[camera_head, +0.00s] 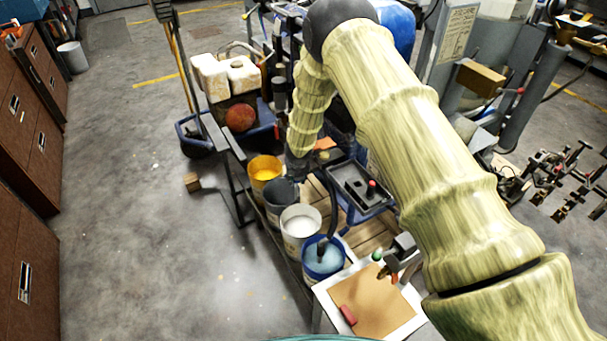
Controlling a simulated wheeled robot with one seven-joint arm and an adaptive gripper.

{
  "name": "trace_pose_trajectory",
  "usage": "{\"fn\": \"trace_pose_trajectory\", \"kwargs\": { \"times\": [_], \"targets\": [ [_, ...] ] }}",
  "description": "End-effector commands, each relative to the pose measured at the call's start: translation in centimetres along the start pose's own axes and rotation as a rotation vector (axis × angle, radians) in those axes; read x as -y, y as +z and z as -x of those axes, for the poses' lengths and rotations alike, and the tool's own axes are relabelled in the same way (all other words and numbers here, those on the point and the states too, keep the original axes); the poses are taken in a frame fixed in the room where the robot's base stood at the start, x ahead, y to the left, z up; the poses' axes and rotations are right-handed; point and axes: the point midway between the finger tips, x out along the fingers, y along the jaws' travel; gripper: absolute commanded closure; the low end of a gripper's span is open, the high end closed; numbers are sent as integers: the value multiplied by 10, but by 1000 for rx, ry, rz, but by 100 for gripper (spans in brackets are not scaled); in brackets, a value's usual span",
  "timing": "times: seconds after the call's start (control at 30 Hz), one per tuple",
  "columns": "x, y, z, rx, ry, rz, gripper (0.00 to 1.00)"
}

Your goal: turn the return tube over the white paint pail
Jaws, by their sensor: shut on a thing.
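The white paint pail (300,224) stands in a row of pails on the cart, its white contents showing from above. The dark return tube (332,208) curves down past the pail's right side, and its lower end is over or in the blue pail (322,262) in front. My gripper (302,168) is at the tube's upper end, behind the white pail and above the dark pail (279,194). It is shut on the tube, though its fingers are small and dark and the contact is hard to make out.
A yellow pail (265,169) stands at the far end of the row. A black tray with a red knob (371,186) lies right of the tube. A white-framed brown board (372,305) is at the near end. Open concrete floor (140,220) lies left.

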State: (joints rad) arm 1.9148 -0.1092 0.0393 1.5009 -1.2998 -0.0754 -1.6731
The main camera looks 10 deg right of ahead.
Motion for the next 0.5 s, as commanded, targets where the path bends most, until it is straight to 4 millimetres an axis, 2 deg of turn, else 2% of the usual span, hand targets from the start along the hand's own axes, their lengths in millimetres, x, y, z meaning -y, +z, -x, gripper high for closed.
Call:
{"fn": "trace_pose_trajectory", "kwargs": {
  "times": [0.03, 0.4, 0.43, 0.5],
  "targets": [
    [-4, -6, 0, -8, 6, 7, 100],
    [-6, -9, -2, -13, 8, 11, 100],
    [-6, -10, -2, -13, 8, 11, 70],
    [-6, -9, -2, -13, 8, 11, 57]
  ]
}}
